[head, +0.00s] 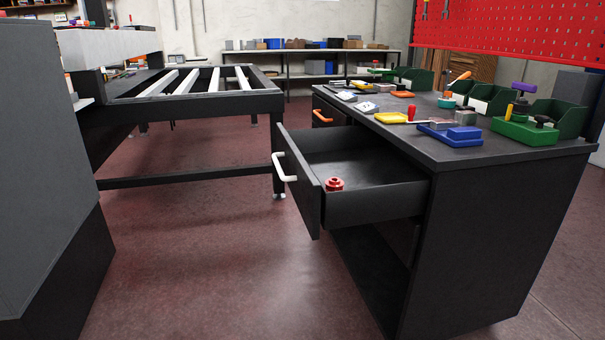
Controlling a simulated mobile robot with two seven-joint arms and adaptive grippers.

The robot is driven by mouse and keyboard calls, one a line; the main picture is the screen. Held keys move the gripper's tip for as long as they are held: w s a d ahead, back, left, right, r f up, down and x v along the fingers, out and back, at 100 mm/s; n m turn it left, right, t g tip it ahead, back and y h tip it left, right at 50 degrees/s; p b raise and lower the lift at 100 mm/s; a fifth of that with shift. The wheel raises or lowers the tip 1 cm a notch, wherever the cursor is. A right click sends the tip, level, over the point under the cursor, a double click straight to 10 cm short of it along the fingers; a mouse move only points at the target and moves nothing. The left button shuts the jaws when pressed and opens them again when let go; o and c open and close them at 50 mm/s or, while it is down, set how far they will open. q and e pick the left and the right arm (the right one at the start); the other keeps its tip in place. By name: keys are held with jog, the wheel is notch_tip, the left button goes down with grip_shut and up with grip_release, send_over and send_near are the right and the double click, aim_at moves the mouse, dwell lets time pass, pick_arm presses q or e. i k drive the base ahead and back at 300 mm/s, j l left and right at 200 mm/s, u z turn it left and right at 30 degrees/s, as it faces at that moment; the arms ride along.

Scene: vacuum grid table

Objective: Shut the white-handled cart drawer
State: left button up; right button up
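The white-handled cart drawer (300,182) stands pulled out from the dark cart (490,230) on the right. Its white handle (283,167) is on the front panel, facing left. A red round part (334,184) lies inside the drawer near the front. Neither of my grippers shows in the head view.
An orange-handled drawer (322,117) sits farther back in the same cart and looks shut. Tools and green bins (489,99) cover the cart top. A black grid table (190,105) stands behind at left, a grey cabinet (45,170) at near left. The floor (220,260) between is clear.

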aim_at(383, 183)
jog(key=j+z, duration=0.35)
jog(key=j, duration=0.15)
jog(key=i+j+z, duration=0.1)
jog(key=j+z, duration=0.3)
jog(key=i+j+z, duration=0.1)
jog(key=j+z, duration=0.3)
